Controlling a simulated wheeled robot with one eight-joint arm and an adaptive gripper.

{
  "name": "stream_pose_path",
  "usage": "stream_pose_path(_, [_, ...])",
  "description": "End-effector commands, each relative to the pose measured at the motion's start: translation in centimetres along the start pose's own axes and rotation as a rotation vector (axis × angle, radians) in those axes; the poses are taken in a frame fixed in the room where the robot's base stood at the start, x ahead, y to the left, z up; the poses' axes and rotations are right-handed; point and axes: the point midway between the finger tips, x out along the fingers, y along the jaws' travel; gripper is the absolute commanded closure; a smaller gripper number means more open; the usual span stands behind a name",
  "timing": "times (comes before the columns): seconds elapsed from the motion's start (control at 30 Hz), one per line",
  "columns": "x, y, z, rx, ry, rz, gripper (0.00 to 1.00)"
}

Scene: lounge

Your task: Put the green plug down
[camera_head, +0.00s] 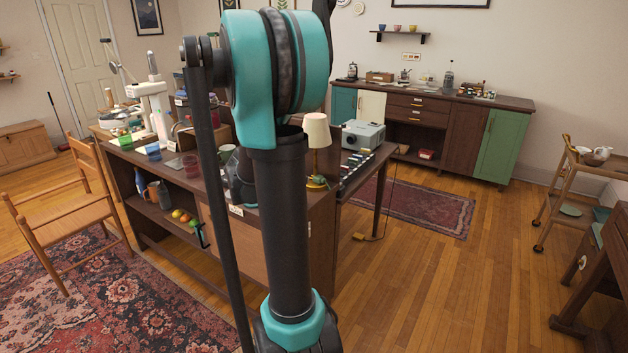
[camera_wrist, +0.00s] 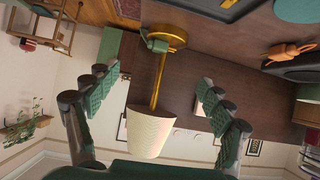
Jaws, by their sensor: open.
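A small green object that looks like the green plug (camera_wrist: 157,45) rests at the brass base of a table lamp (camera_wrist: 150,132) in the wrist view. In the head view the green plug (camera_head: 318,182) shows beside the lamp's foot on the dark wooden counter. I cannot tell whether it lies on the foot or just against it. My gripper (camera_wrist: 158,82) is open and empty, its fingers spread on either side of the lamp's stem in the picture, with the plug beyond the fingertips. In the head view my arm hides most of the gripper.
The lamp's cream shade (camera_head: 317,130) stands close to my arm. An orange object (camera_wrist: 290,52) shows right in the wrist view. Wooden floor (camera_head: 450,270) is clear to the right.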

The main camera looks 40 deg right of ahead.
Motion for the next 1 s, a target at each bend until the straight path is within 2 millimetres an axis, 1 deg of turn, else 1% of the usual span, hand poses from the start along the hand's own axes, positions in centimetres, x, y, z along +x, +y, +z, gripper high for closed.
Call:
stream_pose_path(0.03, [0.6, -0.1, -0.8, 0.02, 0.02, 0.009, 0.19])
stream_pose_path(0.13, [1.5, -0.2, -1.5, 0.042, 0.041, 0.017, 0.19])
stream_pose_path(0.27, [3.5, -0.1, -1.6, 0.046, 0.043, 0.02, 0.19])
stream_pose_path(0.6, [9.8, -0.1, -1.8, 0.044, 0.041, 0.018, 0.19])
stream_pose_path(0.7, [11.4, 0.0, -1.8, 0.044, 0.04, 0.018, 0.19])
stream_pose_path(0.8, [12.4, -0.1, -1.9, 0.042, 0.041, 0.016, 0.19])
stream_pose_path(1.0, [13.5, -0.1, -1.8, 0.042, 0.04, 0.016, 0.19])
